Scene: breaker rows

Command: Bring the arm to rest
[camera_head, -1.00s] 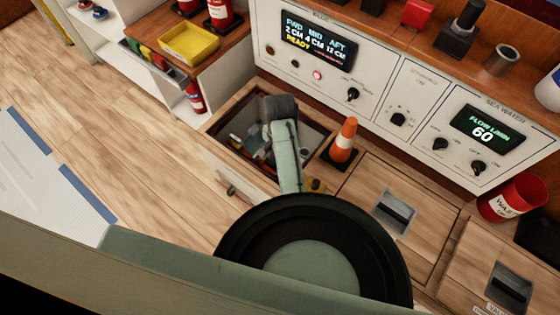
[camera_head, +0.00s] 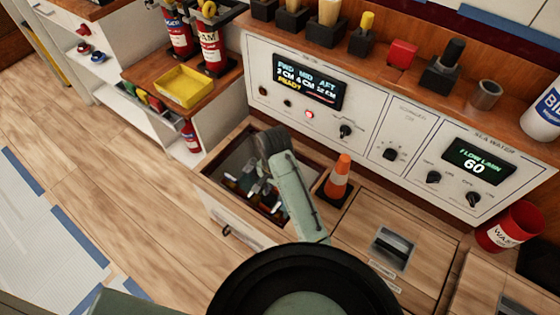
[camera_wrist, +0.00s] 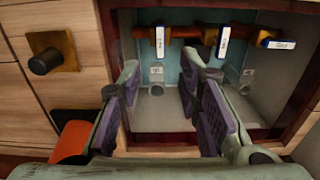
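My arm runs up from the bottom of the head view, its large dark round joint (camera_head: 300,270) low in the picture. My gripper (camera_head: 268,143) hangs over an open wooden compartment (camera_head: 222,200) in the counter. In the wrist view my gripper (camera_wrist: 160,85) has its two purple-padded fingers spread apart with nothing between them. Beyond them, inside the compartment, is a red pipe (camera_wrist: 188,31) with three blue-and-white labelled handles. I cannot tell from these views whether the fingers lie inside the opening or above it.
A white control panel (camera_head: 370,118) rises behind. A yellow tray (camera_head: 184,86) is at upper left, a red waste bin (camera_head: 510,228) at right. Floor at left is open.

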